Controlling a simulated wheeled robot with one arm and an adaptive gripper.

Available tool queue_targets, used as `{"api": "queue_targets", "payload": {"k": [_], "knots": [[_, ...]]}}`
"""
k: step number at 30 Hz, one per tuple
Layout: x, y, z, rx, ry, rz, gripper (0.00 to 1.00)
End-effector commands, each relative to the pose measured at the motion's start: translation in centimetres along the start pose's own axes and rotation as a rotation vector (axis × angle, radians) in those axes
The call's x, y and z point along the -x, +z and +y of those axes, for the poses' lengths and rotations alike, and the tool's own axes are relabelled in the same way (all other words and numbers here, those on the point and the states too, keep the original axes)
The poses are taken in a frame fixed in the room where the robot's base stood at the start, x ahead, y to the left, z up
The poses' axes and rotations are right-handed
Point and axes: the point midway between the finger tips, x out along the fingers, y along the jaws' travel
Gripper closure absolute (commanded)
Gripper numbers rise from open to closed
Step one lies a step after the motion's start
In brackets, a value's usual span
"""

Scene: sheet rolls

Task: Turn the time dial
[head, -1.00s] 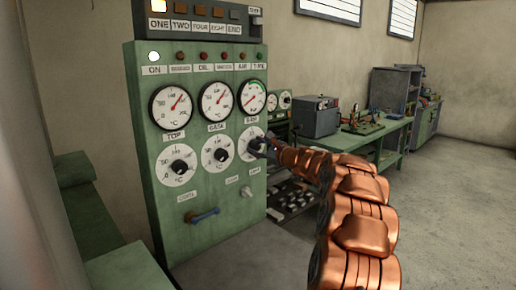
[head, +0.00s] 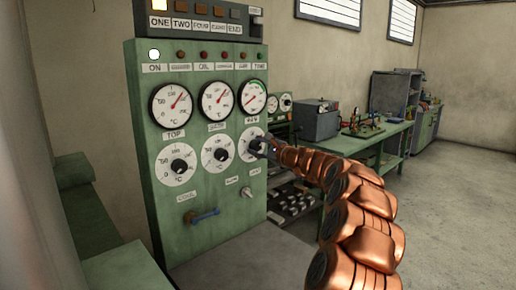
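The green control panel (head: 215,95) stands left of centre. Its lower row has three white dials with dark knobs: a left dial (head: 166,175), a middle dial (head: 207,163) and a right dial (head: 245,150). The label near the right dial is too blurred to read, so I cannot confirm it is the time dial. My gripper (head: 262,147) is at the right dial's knob and covers part of its face. The fingers are small and dark, and I cannot tell whether they are closed on the knob.
Three gauges, including the right gauge (head: 253,97), sit above the dials. A blue handle (head: 205,215) and a small white knob (head: 247,193) are lower down. A green workbench (head: 370,140) with a grey box (head: 316,122) stands behind my arm. The floor at right is clear.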

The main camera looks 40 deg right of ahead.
Motion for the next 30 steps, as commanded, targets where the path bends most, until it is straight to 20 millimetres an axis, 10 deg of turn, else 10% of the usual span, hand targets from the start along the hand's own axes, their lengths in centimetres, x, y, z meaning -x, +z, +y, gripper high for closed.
{"api": "queue_targets", "payload": {"k": [17,30], "knots": [[0.3,-0.1,0.0,-0.002,0.000,0.002,0.32],[6.4,-0.1,0.0,-0.005,-0.001,0.001,0.32]]}}
